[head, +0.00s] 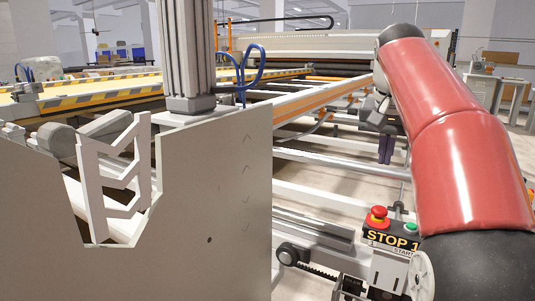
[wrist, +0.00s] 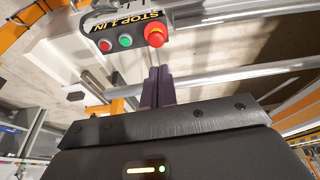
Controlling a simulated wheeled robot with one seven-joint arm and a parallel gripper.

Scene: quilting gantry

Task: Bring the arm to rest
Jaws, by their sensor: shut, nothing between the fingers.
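My arm, with a red sleeve, comes in from the right of the head view and bends down behind itself. My gripper (head: 386,150) shows as two dark purple fingers pointing down, left of the red sleeve. In the wrist view my gripper (wrist: 158,72) has its two fingers side by side and shut, with nothing between them. The fingertips point toward the control box with the red stop button (wrist: 156,36). They overlap the view just below that button; I cannot tell the exact gap.
The red stop button (head: 377,217) and green start button (head: 410,228) sit on a box at lower right. A grey panel (head: 225,200) fills the lower left. White rails (head: 330,160) cross the middle. A yellow-black striped edge (head: 110,90) lies at left.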

